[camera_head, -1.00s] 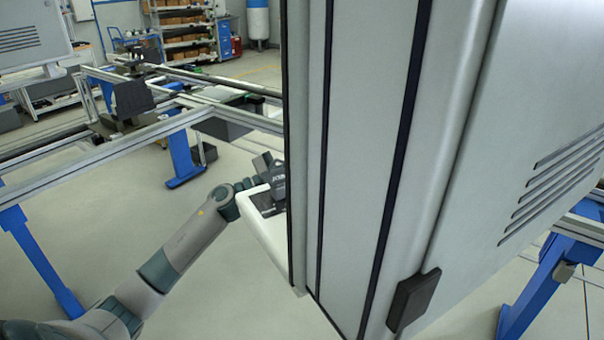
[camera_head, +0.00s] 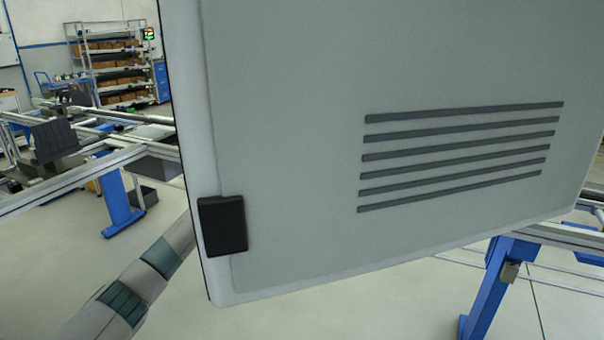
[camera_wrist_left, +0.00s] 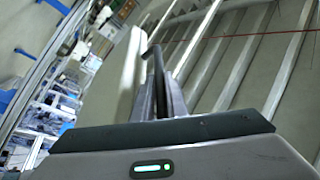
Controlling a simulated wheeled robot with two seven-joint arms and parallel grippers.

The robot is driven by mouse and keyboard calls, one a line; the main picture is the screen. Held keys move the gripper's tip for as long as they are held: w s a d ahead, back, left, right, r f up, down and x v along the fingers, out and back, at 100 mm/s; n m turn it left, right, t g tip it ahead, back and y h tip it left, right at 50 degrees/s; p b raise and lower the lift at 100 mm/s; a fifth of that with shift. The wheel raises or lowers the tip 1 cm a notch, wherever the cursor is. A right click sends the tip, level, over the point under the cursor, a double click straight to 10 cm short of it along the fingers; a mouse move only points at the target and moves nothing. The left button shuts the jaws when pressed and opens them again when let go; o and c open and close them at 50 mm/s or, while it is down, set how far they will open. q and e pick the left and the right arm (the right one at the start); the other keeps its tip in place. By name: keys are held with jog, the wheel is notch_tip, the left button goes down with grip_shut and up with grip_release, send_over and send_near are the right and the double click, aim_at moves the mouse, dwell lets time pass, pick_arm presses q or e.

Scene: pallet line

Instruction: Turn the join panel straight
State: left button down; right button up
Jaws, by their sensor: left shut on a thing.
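The join panel (camera_head: 290,130), a large grey plate with several dark slots and a black block (camera_head: 222,226) at its lower left corner, fills most of the head view. Its broad face is turned nearly toward me and its lower edge slopes up to the right. My left arm comes in from the lower left and passes behind the panel, which hides its gripper there. In the left wrist view my left gripper (camera_wrist_left: 157,60) has its fingers shut beside a pale slab, which looks like part of the panel; the contact itself is hard to make out. My right gripper is not in view.
Metal rails (camera_head: 60,186) on blue legs (camera_head: 118,203) stand behind the panel at the left. Another blue leg (camera_head: 492,287) stands at lower right. Shelves with boxes (camera_head: 115,65) are far back. The floor below the panel looks clear.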

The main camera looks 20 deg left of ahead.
pick_arm(q)
jog(key=shift+w+d+r, duration=0.1)
jog(key=shift+w, duration=0.05)
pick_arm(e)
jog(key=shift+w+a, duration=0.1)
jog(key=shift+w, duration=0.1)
pick_arm(q)
jog(key=c, duration=2)
grip_release()
jog(key=shift+d, duration=0.1)
jog(key=shift+c, duration=0.2)
